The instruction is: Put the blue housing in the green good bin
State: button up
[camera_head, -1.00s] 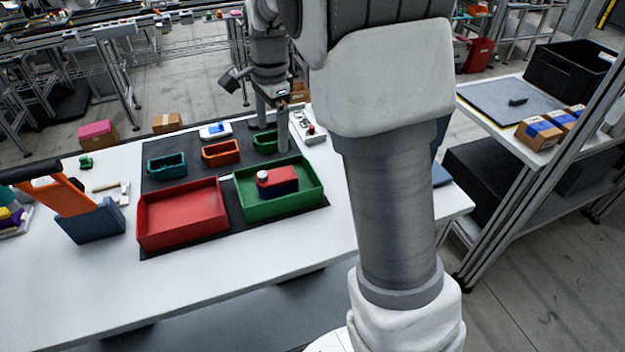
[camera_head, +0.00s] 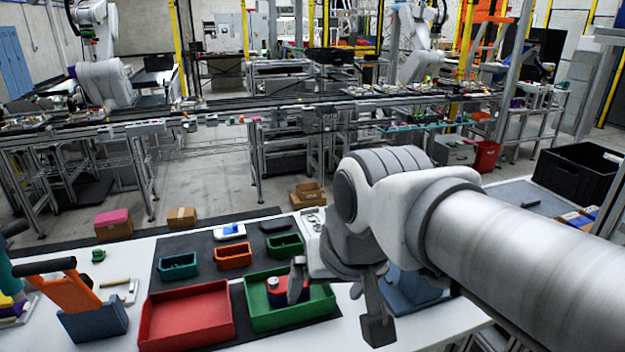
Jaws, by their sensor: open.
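The green bin (camera_head: 262,323) stands at the right of the dark mat. I cannot tell if this is the blue housing. A small blue-and-white item (camera_head: 229,232) lies at the back of the mat. My gripper (camera_head: 336,314) is open, its fingers wide apart at the right side of the green bin. One finger overlaps the part in view, the other hangs right of the bin. I see nothing held between them.
A red bin (camera_head: 185,318) stands left of the green bin and looks empty. Small teal (camera_head: 178,266), orange (camera_head: 233,257) and green (camera_head: 285,246) trays line up behind. An orange-handled blue holder (camera_head: 92,322) stands at the left. A blue object (camera_head: 412,290) is right of my gripper.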

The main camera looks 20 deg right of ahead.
jog(key=shift+s+f+n+t, duration=0.15)
jog(key=shift+s+f+n, duration=0.15)
jog(key=shift+s+n, duration=0.35)
jog(key=shift+s+f+n+t, duration=0.15)
jog(key=shift+s+f+n, duration=0.15)
jog(key=shift+s, duration=0.55)
